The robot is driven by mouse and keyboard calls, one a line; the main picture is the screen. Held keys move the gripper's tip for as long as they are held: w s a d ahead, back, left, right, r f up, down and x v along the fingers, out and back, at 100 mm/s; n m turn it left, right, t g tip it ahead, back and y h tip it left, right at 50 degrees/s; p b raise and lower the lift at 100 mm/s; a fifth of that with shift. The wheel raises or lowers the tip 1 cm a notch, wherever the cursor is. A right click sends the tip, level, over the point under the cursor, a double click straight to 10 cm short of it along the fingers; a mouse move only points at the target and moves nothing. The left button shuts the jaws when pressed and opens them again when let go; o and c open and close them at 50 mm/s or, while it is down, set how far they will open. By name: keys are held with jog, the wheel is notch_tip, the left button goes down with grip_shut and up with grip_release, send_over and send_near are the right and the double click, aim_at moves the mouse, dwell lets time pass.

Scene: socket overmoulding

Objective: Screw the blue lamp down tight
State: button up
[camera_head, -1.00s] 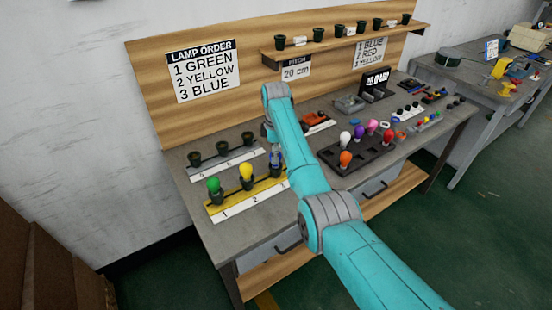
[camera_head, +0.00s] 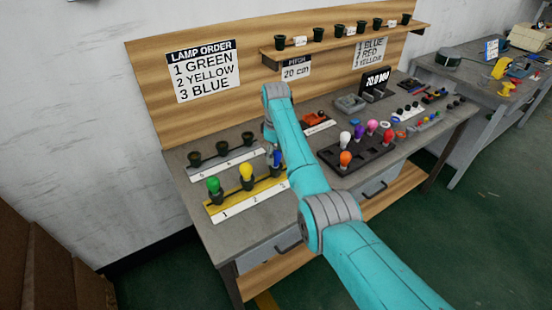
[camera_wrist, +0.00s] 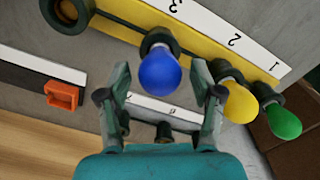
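The blue lamp (camera_wrist: 160,76) stands in the dark socket at number 3 of the yellow strip (camera_wrist: 205,46). In the head view the blue lamp (camera_head: 277,158) shows partly behind my arm. My gripper (camera_wrist: 160,66) is open, one finger on each side of the blue bulb, with a visible gap on both sides. The yellow lamp (camera_wrist: 239,102) and green lamp (camera_wrist: 283,121) stand in sockets 2 and 1. How far the blue lamp's thread sits in its socket is hidden.
A second strip with empty dark sockets (camera_head: 222,149) lies behind the yellow strip. An orange part (camera_wrist: 63,95) lies to one side. A dark tray (camera_head: 340,168) of coloured lamps stands right of my arm. A small black display (camera_head: 375,80) stands at the back.

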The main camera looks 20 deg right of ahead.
jog(key=shift+r, duration=0.1)
notch_tip(320, 180, up, 12)
dwell(0.7)
